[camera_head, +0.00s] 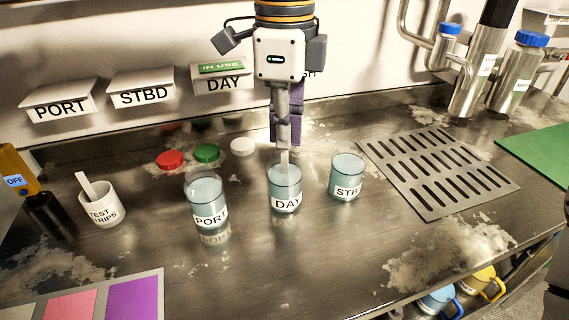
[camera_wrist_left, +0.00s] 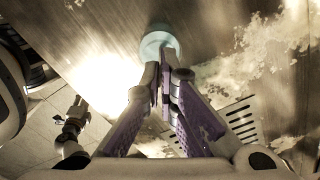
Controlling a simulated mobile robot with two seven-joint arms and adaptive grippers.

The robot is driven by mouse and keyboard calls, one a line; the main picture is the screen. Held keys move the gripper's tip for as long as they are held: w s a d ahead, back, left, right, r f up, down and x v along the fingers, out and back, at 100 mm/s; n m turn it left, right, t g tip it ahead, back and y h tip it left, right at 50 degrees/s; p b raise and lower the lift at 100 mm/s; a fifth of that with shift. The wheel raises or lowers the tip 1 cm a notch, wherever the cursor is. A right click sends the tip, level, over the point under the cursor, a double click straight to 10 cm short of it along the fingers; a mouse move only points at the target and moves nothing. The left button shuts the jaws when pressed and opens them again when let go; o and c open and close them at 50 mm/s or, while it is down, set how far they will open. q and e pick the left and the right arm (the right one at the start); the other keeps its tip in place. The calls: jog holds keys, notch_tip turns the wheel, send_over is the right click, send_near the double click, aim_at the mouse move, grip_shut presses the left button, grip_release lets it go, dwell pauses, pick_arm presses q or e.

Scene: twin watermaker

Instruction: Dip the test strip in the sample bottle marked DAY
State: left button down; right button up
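The clear sample bottle marked DAY (camera_head: 286,203) stands upright on the metal counter, between the PORT bottle (camera_head: 210,218) and the STBD bottle (camera_head: 346,188). My left gripper (camera_head: 284,146) is directly above the DAY bottle, pointing down, with its fingers closed on a thin white test strip (camera_head: 284,160). The strip hangs down, and its lower end appears inside the bottle's mouth; how deep it reaches in the liquid is hard to tell. In the left wrist view a round bottle (camera_wrist_left: 159,40) shows just beyond the closed fingertips (camera_wrist_left: 160,72).
A white TEST STRIPS cup (camera_head: 103,212) with a strip standing in it is at left. Red (camera_head: 170,159), green (camera_head: 207,152) and white (camera_head: 243,146) caps lie behind the bottles. A slotted drain plate (camera_head: 412,203) lies right, and a colour chart (camera_head: 100,297) front left.

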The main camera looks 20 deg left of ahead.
pick_arm(q)
jog(key=shift+r, duration=4.9)
